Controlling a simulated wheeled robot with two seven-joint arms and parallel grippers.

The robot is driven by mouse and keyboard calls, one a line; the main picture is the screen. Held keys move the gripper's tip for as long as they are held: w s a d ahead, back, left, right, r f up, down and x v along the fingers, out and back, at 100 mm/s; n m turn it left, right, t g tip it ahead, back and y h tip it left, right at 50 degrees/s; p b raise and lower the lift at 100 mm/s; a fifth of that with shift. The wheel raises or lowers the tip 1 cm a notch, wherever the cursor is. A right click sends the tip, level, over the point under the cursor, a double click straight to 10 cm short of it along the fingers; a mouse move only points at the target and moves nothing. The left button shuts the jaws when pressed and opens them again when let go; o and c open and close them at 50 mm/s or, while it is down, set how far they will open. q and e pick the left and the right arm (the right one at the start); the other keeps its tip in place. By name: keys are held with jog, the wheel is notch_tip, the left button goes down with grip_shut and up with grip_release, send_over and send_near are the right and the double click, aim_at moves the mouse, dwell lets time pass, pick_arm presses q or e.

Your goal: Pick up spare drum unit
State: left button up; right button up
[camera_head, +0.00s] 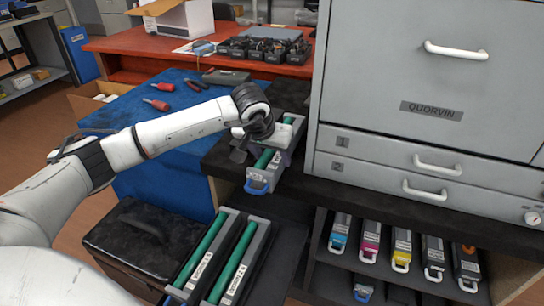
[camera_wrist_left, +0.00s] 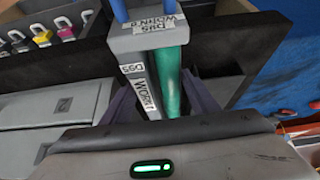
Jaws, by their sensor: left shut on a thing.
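My left gripper (camera_head: 254,146) is shut on a grey drum unit (camera_head: 262,177) with a green roller and a blue handle, at the dark counter left of the printer. In the left wrist view, my fingers (camera_wrist_left: 163,100) lie along both sides of this drum unit (camera_wrist_left: 172,75), whose labels appear to read "D95 WORN". Two similar drum units, a left one (camera_head: 203,252) and a right one (camera_head: 238,262), lie side by side on a lower dark surface at the front, with white labels too small to read. My right gripper is not seen.
The grey printer (camera_head: 420,80) stands close on the right. Toner cartridges (camera_head: 402,247) sit on a shelf below it; some also show in the left wrist view (camera_wrist_left: 62,27). A black case (camera_head: 145,235) and a blue mat (camera_head: 165,120) with tools lie left.

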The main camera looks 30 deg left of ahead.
pick_arm(q)
jog(key=shift+r+p, duration=1.8)
jog(key=shift+r, duration=1.25)
jog(key=shift+f, duration=0.1)
